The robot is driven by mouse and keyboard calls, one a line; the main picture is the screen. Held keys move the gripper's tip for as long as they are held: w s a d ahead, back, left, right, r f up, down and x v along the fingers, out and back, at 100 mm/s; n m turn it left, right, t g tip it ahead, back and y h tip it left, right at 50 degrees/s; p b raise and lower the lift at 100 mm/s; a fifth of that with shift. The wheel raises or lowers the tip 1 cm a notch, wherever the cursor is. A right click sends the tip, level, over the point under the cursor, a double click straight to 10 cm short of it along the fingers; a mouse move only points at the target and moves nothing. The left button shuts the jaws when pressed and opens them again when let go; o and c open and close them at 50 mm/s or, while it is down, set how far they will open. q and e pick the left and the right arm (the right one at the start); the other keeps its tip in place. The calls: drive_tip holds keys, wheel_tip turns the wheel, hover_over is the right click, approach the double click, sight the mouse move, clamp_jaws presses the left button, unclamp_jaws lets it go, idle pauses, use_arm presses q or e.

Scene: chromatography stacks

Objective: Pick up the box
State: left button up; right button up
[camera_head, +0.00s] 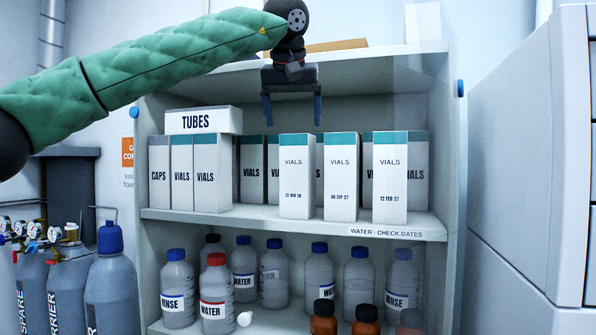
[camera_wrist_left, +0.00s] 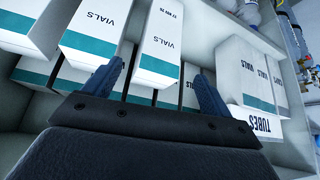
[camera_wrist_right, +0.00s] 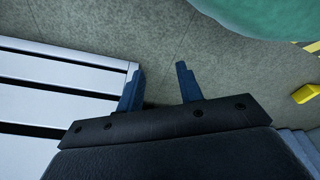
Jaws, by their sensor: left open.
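Three white vials boxes with teal tops stand upright at the front of the middle shelf: the left one (camera_head: 297,178) dated 27 Nov 28, the middle one (camera_head: 341,178) dated 06 Sep 27, the right one (camera_head: 390,180) dated 12 Feb 27. My left gripper (camera_head: 292,110) hangs open and empty, fingers down, above and in front of the left box. In the left wrist view its fingers (camera_wrist_left: 158,88) point toward the boxes; a dated vials box (camera_wrist_left: 160,45) shows between and beyond them. My right gripper (camera_wrist_right: 160,88) is apart and empty over the floor in the right wrist view.
More caps and vials boxes (camera_head: 205,180) stand left and behind, with a tubes box (camera_head: 203,120) on top. Bottles (camera_head: 318,275) fill the lower shelf. The upper shelf (camera_head: 385,55) is close above my left gripper. Gas cylinders (camera_head: 110,280) stand left, a grey cabinet (camera_head: 520,170) right.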

sight(297, 136)
use_arm(q)
drive_tip(key=w+f+p, duration=0.1)
drive_tip(key=w, duration=0.1)
drive_tip(key=w+f+p, duration=0.1)
drive_tip(key=w+p, duration=0.1)
drive_tip(key=w+d+f+p, duration=0.1)
drive_tip(key=w, duration=0.2)
drive_tip(key=shift+f+p, duration=0.1)
drive_tip(key=shift+p, duration=0.2)
drive_tip(key=shift+w+f, duration=0.25)
drive_tip(key=shift+f, duration=0.25)
drive_tip(key=shift+s, duration=0.1)
use_arm(e)
drive_tip(key=s+d+f, duration=0.1)
drive_tip(key=s, duration=0.4)
drive_tip(key=s+d+f, duration=0.1)
drive_tip(key=s, duration=0.5)
drive_tip(key=shift+s+d+f+g, duration=0.2)
drive_tip(key=shift+d+f+g, duration=0.1)
drive_tip(key=shift+f+g, duration=0.1)
use_arm(q)
drive_tip(key=shift+c, duration=0.2)
drive_tip(key=c, duration=1.3)
